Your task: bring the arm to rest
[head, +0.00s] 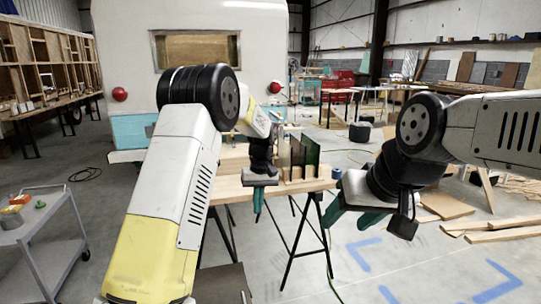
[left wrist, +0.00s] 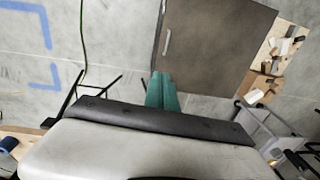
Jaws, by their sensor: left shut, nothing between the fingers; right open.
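My left gripper (head: 258,212) hangs in the middle of the head view with its teal fingers pointing down in front of the wooden work table (head: 230,190). The fingers are together and hold nothing. They also show shut in the left wrist view (left wrist: 162,78), against grey floor and a brown cabinet. My right gripper (head: 350,218) is to the right, past the table's right end. Its teal fingers are spread apart and empty, pointing down and left.
A blue tape roll (head: 336,173) and a dark green panel (head: 305,152) in a wooden holder are on the table. A grey cart (head: 40,230) stands at left. The brown cabinet (left wrist: 212,45) is low near me. Planks (head: 500,228) lie on the floor at right.

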